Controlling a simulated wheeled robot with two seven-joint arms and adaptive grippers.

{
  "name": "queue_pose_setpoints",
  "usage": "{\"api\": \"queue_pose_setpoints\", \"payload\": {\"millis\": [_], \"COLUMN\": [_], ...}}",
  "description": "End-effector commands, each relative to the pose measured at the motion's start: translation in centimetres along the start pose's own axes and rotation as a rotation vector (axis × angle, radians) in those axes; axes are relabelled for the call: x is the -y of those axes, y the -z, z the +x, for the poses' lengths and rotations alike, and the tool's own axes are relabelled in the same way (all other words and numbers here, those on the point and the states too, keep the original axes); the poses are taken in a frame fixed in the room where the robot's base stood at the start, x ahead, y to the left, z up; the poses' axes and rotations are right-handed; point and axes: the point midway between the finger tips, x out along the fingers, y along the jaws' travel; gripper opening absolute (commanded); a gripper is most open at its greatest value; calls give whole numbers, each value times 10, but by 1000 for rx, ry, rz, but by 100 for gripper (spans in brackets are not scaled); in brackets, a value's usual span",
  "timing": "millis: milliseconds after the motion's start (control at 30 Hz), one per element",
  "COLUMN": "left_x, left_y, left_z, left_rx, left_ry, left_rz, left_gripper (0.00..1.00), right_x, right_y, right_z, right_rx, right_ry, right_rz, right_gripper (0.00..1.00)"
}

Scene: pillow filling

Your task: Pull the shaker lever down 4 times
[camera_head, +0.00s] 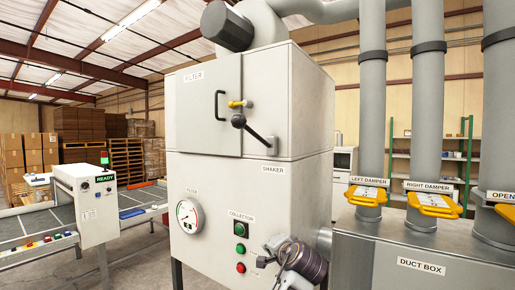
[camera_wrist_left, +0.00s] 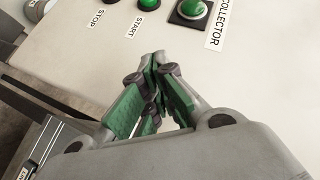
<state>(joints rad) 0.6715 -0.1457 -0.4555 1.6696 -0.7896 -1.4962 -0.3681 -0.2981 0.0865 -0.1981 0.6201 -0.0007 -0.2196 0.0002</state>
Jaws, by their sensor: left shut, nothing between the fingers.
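The shaker lever (camera_head: 258,133) is a black rod with a ball knob, on the front of the white filter cabinet (camera_head: 205,165). Its knob is up and left, and the rod slopes down right to just above the SHAKER label (camera_head: 271,171). My left gripper (camera_head: 265,262) is low in front of the cabinet, right of the buttons and well below the lever. In the left wrist view the green-padded fingers (camera_wrist_left: 155,62) are together and empty, close to the panel. The lever is not in that view. My right gripper is not in view.
Beside my left gripper are a green lamp (camera_head: 240,229), a green button (camera_head: 240,248) and a red button (camera_head: 241,267). A black door handle (camera_head: 218,105) and yellow latch (camera_head: 238,103) sit near the lever knob. The duct box (camera_head: 400,262) stands on the right.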

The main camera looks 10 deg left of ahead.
Motion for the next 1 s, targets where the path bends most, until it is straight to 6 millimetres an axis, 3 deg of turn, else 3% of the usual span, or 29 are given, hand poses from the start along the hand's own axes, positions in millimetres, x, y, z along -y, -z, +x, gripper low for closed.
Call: {"api": "queue_pose_setpoints", "payload": {"millis": [567,1000], "left_x": [103,190], "left_y": [62,103], "left_z": [-66,-145], "left_rx": [-33,-47], "left_ry": [198,381], "left_rz": [3,-15], "left_gripper": [0,0], "right_x": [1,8], "right_y": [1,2], "right_z": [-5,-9], "right_rx": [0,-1], "right_ry": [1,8], "right_rz": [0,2], "right_gripper": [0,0]}}
